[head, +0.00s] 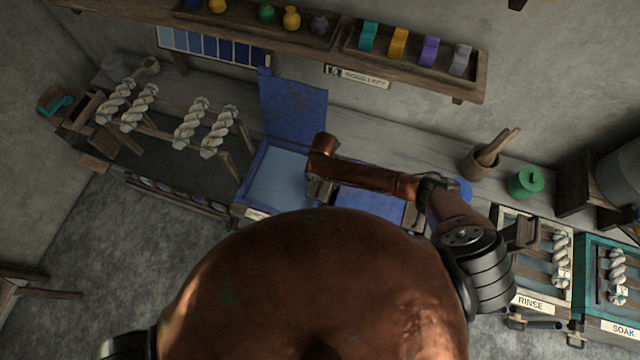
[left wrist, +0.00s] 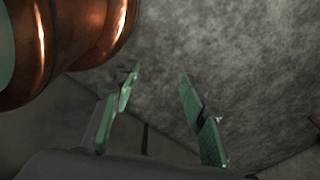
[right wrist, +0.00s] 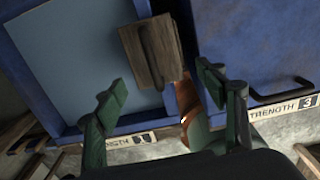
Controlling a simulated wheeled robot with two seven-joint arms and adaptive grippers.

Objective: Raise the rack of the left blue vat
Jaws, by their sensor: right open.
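The left blue vat (head: 246,186) stands open, its blue lid (head: 293,106) tipped up towards the wall. Pale blue liquid fills it, also in the right wrist view (right wrist: 75,65). A wooden block (right wrist: 150,50), which looks like the rack's handle, is at the vat's right side; the rest of the rack cannot be made out. My right gripper (right wrist: 162,80) is open, its green-padded fingers apart, with the block just beyond the fingertips. I cannot tell whether they touch. My left gripper (left wrist: 160,75) is open and empty over grey floor.
A closed blue vat (right wrist: 250,45) with a front handle adjoins on the right. A wooden stand with pale skeins (head: 190,122) is at the left. The rinse vat (head: 530,302) and soak vat (head: 617,328) are at the right. A shelf (head: 420,72) runs along the wall.

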